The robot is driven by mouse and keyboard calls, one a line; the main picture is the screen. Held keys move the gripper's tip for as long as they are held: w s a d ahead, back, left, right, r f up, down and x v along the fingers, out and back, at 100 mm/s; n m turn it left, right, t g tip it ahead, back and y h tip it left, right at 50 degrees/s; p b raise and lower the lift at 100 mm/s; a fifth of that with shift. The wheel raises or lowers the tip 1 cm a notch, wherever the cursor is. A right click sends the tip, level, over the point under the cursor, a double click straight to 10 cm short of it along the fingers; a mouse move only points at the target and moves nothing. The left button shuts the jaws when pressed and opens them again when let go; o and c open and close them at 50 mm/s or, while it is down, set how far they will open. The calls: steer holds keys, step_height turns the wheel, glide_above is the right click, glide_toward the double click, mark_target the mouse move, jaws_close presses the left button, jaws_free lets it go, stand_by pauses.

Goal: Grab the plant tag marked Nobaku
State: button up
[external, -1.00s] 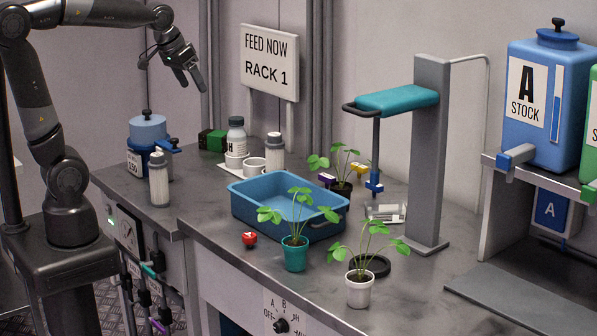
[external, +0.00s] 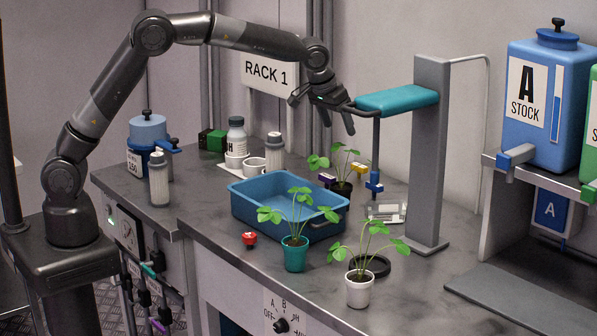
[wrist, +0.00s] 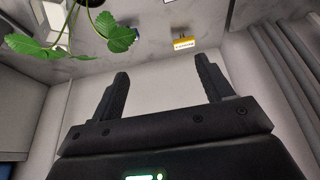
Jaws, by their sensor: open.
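Several small coloured tags stand around the potted plant in the black pot (external: 342,188) at the back of the bench: a purple tag (external: 327,179), a yellow tag (external: 358,169) and a blue tag (external: 374,185). Their lettering is too small to read in the external view. In the wrist view the yellow tag (wrist: 183,43) shows a white label with unreadable print, beyond my fingertips. My gripper (external: 338,126) is open and empty, in the air above the black-potted plant. It also shows in the wrist view (wrist: 163,68), with both fingers apart.
The teal arm (external: 398,101) of a grey post stands close right of my gripper. A blue tub (external: 250,208), a plant in a teal pot (external: 295,256) and one in a white pot (external: 359,291) stand nearer the front. The wall is behind.

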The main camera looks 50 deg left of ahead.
glide_toward(374, 190)
steer(key=x, duration=0.3)
steer(key=w+x, duration=0.1)
steer(key=x, duration=0.2)
steer(key=a+x, duration=0.1)
steer(key=x, duration=0.2)
steer(key=shift+w, duration=0.3)
steer(key=shift+c, duration=0.5)
steer(key=c, duration=0.9)
